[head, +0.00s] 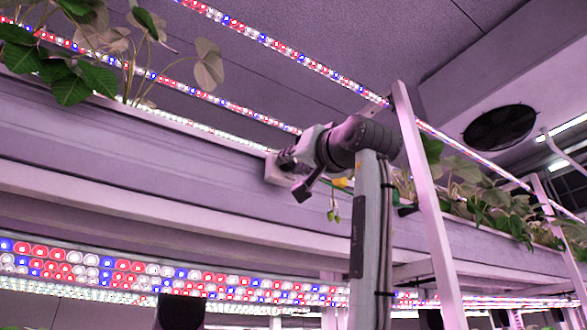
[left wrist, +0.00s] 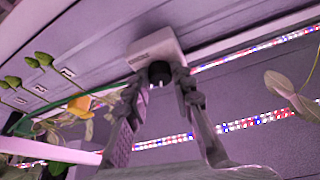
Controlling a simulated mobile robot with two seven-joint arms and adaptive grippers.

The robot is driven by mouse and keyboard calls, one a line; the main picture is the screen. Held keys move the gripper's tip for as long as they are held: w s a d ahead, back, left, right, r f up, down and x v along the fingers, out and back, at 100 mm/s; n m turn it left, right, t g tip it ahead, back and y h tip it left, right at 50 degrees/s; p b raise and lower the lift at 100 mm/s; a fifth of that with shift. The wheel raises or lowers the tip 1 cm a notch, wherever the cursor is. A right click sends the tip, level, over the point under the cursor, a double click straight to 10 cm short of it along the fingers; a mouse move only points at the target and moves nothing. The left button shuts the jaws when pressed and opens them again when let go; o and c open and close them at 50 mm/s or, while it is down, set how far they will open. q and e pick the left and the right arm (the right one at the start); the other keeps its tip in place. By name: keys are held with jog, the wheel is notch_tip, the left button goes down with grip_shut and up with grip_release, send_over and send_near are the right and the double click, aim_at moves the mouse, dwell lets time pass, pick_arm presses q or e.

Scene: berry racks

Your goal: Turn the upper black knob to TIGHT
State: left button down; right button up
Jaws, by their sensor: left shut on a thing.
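A black knob (left wrist: 160,72) sits on a pale box (left wrist: 152,48) fixed to the side of the long grow gutter. In the left wrist view the knob lies between the two fingertips of my left gripper (left wrist: 160,79), which is shut on it. Small dark lettering on the box is too small to read, so the knob's setting cannot be told. In the head view my left gripper (head: 285,160) reaches the pale box (head: 274,172) at the gutter's face and hides the knob. My right gripper is not in view.
The gutter (head: 130,150) runs across the view with strawberry plants (head: 75,60) along its top. LED strips (head: 280,45) hang above and more run below. A white slanted post (head: 425,190) stands right of my arm. Small fruits (head: 334,215) hang below the gripper.

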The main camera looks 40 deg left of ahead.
pick_arm(q)
jog(key=shift+s+a+r+m+t+h+p, duration=0.2)
jog(key=shift+m+h, duration=1.05)
jog(key=shift+m, duration=2.15)
jog(key=shift+s+d+r+m+t+h+p, duration=0.25)
jog(key=shift+m+h, duration=1.05)
jog(key=shift+m, duration=2.1)
jog(key=shift+w+a+r+m+t+h+p, duration=0.1)
jog(key=shift+a+r+m+t+h, duration=0.2)
jog(key=shift+m+h, duration=2.05)
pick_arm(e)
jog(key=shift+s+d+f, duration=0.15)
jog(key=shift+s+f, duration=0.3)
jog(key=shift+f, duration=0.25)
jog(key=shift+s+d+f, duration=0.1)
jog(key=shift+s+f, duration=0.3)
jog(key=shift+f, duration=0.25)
pick_arm(q)
jog(key=shift+d+f+m+y, duration=0.1)
jog(key=shift+f+m+y, duration=0.05)
jog(key=shift+m+y, duration=0.95)
